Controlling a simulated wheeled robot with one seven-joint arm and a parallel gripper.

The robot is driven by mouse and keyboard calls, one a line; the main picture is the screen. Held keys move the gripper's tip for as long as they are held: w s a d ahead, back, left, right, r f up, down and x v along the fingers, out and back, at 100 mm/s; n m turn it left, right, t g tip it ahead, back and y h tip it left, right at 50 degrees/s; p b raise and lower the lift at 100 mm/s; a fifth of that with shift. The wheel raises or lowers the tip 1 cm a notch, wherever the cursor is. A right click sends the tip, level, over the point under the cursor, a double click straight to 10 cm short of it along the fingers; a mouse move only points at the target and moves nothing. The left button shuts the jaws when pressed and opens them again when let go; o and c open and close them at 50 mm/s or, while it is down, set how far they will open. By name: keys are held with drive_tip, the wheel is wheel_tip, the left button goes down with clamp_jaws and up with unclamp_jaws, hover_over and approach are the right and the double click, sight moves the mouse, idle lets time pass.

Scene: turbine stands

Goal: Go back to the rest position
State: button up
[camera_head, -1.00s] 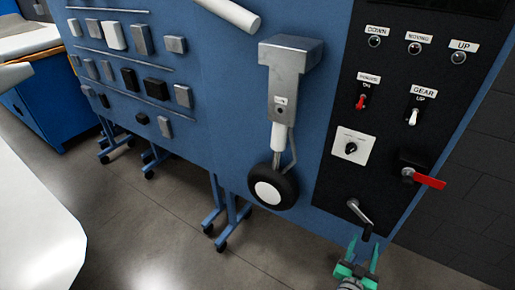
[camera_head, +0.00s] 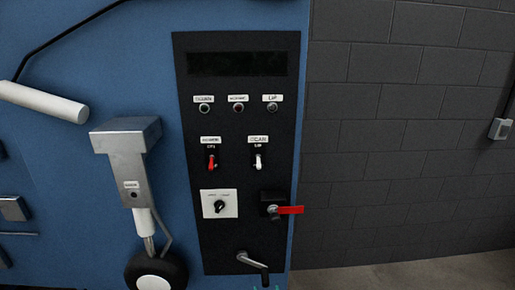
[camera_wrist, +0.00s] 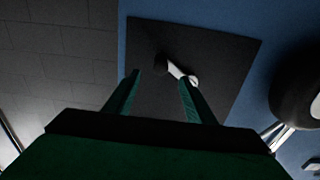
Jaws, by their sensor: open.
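My gripper (camera_wrist: 160,82) is open and empty in the wrist view, its two green fingers apart. Beyond the fingertips is the crank handle (camera_wrist: 178,71) at the end of the black panel; I cannot tell how far off it is. In the head view the same crank (camera_head: 252,262) sits at the bottom of the black control panel (camera_head: 190,120).
The panel carries a red-handled switch (camera_head: 290,210), a white-plated knob (camera_head: 219,203), two toggles and several labelled lamps. A landing gear leg (camera_head: 130,165) with a black wheel (camera_head: 155,272) stands to its left. A grey block wall (camera_head: 400,150) is on the right.

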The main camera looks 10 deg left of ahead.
drive_tip(key=s+a+r+m+t+h, duration=0.2)
drive_tip(key=a+r+m, duration=0.2)
drive_tip(key=r, duration=0.7)
drive_tip(key=s+a+r+m+t+h, duration=0.25)
drive_tip(key=a+r+m, duration=0.25)
drive_tip(key=r, duration=0.5)
drive_tip(key=s+d+f+g+h, duration=0.1)
drive_tip(key=s+d+f+g, duration=0.15)
drive_tip(key=s+f, duration=0.75)
drive_tip(key=s+d+f+g+h, duration=0.2)
drive_tip(key=s+d+f, duration=0.15)
drive_tip(key=s, duration=1.35)
drive_tip(key=s+d+n+g+y, duration=0.1)
drive_tip(key=s+d+n+y, duration=0.1)
drive_tip(key=s, duration=0.5)
drive_tip(key=s+d+f+n+g+y, duration=0.1)
drive_tip(key=s+d+n, duration=0.3)
drive_tip(key=s+d, duration=0.3)
drive_tip(key=shift+s+d+f+n+y, duration=0.15)
drive_tip(key=shift+s+d+n+y, duration=0.15)
drive_tip(key=shift+s+y, duration=0.1)
drive_tip(key=shift+w+a, duration=0.1)
